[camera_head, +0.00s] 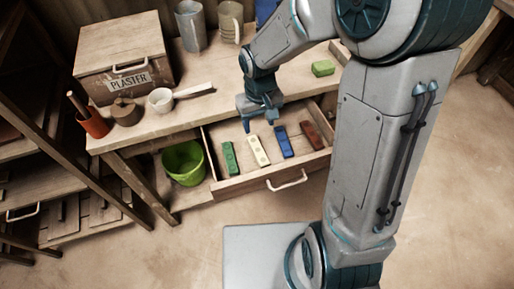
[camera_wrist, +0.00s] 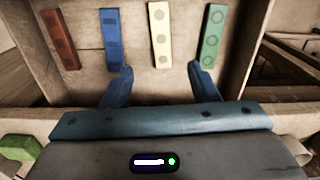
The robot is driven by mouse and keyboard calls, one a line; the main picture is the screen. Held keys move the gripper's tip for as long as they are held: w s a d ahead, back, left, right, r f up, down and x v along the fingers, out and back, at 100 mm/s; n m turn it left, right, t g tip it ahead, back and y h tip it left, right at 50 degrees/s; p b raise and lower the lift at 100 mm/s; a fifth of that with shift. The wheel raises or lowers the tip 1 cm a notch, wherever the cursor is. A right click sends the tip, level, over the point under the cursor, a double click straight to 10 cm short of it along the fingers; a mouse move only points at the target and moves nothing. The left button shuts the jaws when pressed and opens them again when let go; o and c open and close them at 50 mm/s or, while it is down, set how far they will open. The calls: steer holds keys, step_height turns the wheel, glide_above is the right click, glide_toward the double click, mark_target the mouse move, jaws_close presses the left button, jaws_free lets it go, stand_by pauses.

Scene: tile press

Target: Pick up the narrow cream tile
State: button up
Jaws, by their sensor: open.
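The narrow cream tile (camera_head: 258,151) lies in the open drawer (camera_head: 222,186), between a green tile (camera_head: 230,157) and a blue tile (camera_head: 284,141). In the wrist view the cream tile (camera_wrist: 160,36) shows round marks along its face. My gripper (camera_head: 260,127) is over the back part of the drawer, near the cream tile's far end. In the wrist view my gripper (camera_wrist: 160,72) is open and empty. Its fingers are apart, and the cream tile lies beyond them, roughly in line with the gap. The gripper does not appear to touch any tile.
A red-brown tile (camera_head: 312,135) lies at the drawer's right. On the bench stand a plaster box (camera_head: 122,62), a white pot (camera_head: 161,100) and mugs. A light green block (camera_head: 323,68) sits on the bench at right. A green bucket (camera_head: 184,163) stands left of the drawer.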

mark_target(258, 150)
step_height(258, 150, down, 13)
steer(key=shift+a+r, duration=0.15)
stand_by(0.4)
steer(key=c, duration=1.1)
